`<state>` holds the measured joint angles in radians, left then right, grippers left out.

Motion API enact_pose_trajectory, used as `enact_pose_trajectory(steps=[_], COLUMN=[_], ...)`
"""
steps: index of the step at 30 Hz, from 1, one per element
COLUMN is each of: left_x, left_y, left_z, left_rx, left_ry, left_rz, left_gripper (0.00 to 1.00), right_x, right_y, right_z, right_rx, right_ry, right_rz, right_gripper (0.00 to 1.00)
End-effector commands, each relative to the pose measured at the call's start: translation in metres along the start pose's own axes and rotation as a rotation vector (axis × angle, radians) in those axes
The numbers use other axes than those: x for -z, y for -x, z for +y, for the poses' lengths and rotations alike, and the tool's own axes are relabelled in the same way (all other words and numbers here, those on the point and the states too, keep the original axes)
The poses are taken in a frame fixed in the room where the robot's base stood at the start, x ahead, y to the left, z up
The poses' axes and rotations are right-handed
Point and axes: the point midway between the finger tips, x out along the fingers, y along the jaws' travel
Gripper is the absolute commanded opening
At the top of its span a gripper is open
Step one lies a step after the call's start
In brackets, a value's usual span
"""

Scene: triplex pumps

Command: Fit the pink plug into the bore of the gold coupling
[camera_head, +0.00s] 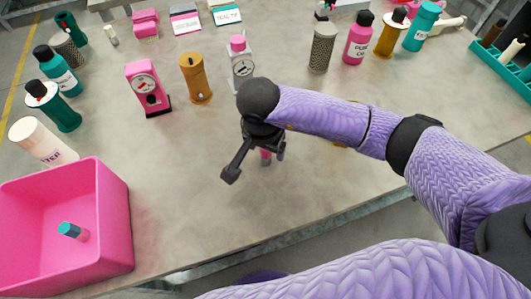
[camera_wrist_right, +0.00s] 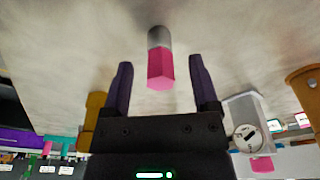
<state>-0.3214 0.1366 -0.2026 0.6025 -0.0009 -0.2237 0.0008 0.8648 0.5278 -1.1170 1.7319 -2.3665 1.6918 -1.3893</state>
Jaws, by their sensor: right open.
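The pink plug (camera_head: 265,155) is just under my right gripper in the head view, partly hidden by it. In the right wrist view the plug (camera_wrist_right: 160,65) has a pink six-sided end and a grey end, and appears between the open fingers with gaps on both sides. My right gripper (camera_head: 248,160) is open and empty; its fingers also show in the right wrist view (camera_wrist_right: 160,70). A gold part, probably the coupling (camera_head: 341,147), is mostly hidden behind my right forearm. A gold body (camera_wrist_right: 95,115) shows behind the left finger in the wrist view; its bore is not visible. My left gripper is not in view.
A pink bin (camera_head: 110,215) at the front left holds a teal and pink piece (camera_head: 73,231). A pink gauge unit (camera_head: 147,88), an orange cylinder (camera_head: 195,78) and a white gauge unit (camera_head: 242,65) stand behind the gripper. Bottles line the sides. The front middle of the table is clear.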

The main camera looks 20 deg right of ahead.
Motion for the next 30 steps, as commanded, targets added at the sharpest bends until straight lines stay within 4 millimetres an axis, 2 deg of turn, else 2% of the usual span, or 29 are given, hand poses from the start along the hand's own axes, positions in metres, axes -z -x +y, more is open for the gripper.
enact_pose_trajectory(steps=[2, 13, 23, 26, 30], left_x=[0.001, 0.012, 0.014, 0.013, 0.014], left_y=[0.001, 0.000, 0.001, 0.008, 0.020], left_z=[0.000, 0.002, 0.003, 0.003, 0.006], left_rx=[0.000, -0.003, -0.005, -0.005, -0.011], left_ry=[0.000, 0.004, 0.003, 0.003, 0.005], left_rz=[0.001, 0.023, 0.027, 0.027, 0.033], left_gripper=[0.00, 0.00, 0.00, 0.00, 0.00], right_x=[0.000, 0.000, 0.000, 0.004, 0.010], right_y=[0.001, 0.001, 0.003, 0.021, 0.061], right_z=[0.000, 0.000, 0.000, -0.001, -0.001], right_rx=[0.001, 0.001, 0.002, 0.005, 0.006], right_ry=[0.000, -0.001, -0.001, -0.001, -0.001], right_rz=[0.000, 0.000, 0.000, 0.003, 0.005], right_gripper=[0.77, 0.01, 0.00, 0.00, 0.00])
